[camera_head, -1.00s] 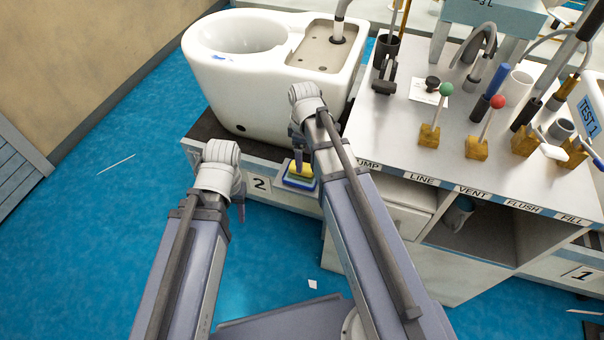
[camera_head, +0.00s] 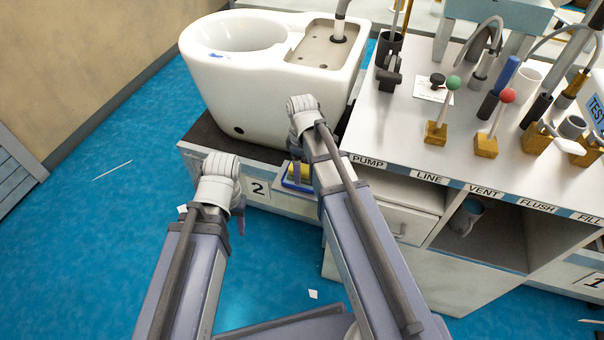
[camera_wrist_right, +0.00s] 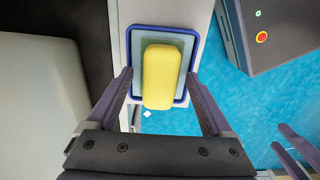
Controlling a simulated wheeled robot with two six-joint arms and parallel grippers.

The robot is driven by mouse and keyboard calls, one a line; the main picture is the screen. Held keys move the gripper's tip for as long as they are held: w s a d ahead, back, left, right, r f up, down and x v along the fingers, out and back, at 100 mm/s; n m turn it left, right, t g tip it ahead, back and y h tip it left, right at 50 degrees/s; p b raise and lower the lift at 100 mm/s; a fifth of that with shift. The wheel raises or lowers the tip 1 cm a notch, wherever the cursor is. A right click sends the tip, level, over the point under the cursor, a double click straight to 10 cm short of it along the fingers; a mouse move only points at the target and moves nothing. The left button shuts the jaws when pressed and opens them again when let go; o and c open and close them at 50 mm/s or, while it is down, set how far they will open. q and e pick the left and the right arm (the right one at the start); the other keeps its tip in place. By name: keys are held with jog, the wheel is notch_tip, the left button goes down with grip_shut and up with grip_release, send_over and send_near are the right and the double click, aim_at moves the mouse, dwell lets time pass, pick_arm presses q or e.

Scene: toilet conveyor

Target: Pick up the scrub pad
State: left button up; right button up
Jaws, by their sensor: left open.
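The scrub pad is a yellow block (camera_wrist_right: 163,77) lying on a small blue-rimmed tray (camera_wrist_right: 138,30) in the right wrist view. In the head view the yellow pad (camera_head: 301,172) shows partly beside my right arm, at the front edge of the counter. My right gripper (camera_wrist_right: 159,76) is open, with one finger on each side of the pad and gaps between fingers and pad. In the head view its fingers (camera_head: 294,165) are mostly hidden by the arm. My left gripper (camera_head: 240,222) is open and empty, left of the tray and over the floor.
A white toilet bowl (camera_head: 265,100) stands directly behind the tray. To the right is a counter (camera_head: 405,135) with levers, pipes and labels, above an open shelf (camera_head: 480,235). Blue floor (camera_head: 100,240) is free at left.

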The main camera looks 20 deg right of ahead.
aim_at(302, 167)
grip_shut()
dwell(0.5)
notch_tip(302, 167, up, 10)
jog(key=p, duration=1)
jog(key=c, duration=0.6)
grip_release()
jog(key=c, duration=0.7)
jog(key=shift+o, duration=0.2)
jog(key=shift+f+b, duration=1.6)
